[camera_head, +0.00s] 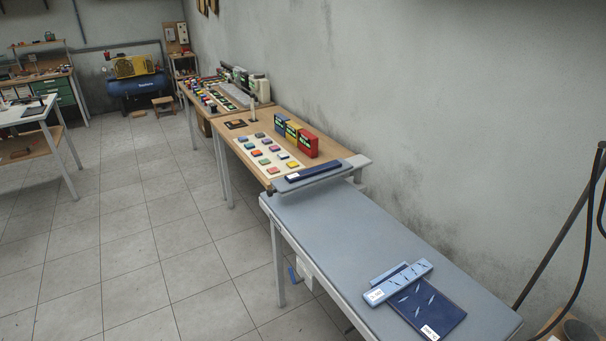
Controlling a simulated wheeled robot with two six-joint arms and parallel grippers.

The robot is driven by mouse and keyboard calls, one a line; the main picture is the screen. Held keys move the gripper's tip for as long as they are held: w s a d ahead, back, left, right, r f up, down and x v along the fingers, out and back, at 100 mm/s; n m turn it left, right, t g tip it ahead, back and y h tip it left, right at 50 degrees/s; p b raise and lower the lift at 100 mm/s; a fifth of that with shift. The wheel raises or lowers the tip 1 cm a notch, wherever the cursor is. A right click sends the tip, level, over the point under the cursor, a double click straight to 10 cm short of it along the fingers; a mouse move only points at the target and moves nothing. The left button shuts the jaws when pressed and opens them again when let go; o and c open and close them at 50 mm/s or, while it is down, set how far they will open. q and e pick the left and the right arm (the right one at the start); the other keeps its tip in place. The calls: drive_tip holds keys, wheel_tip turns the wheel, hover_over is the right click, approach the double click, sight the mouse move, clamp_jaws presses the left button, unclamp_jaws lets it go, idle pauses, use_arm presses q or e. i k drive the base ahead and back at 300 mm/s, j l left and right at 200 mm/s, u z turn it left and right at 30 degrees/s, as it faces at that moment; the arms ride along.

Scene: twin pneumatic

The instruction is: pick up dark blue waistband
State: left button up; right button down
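A long, narrow dark blue strip (318,170), which looks like the waistband, lies on a grey ledge at the far end of the grey-blue table (335,225). It has a small white label at its left end. On the near right part of the table lies a dark blue rectangular panel (440,311) with a white label and small light marks. A light blue strip (409,279) with a label lies across the panel's upper edge, and a darker blue piece (385,273) shows behind it. Neither of my grippers is in view.
Beyond stands a wooden table with a mat of coloured squares (265,155) and yellow, blue and red boxes (307,145). A wall runs along the right. Dark hoses hang at the far right. The tiled floor (150,260) on the left is mostly clear.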

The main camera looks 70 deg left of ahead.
sight(297, 175)
drive_tip(key=u, duration=2.4)
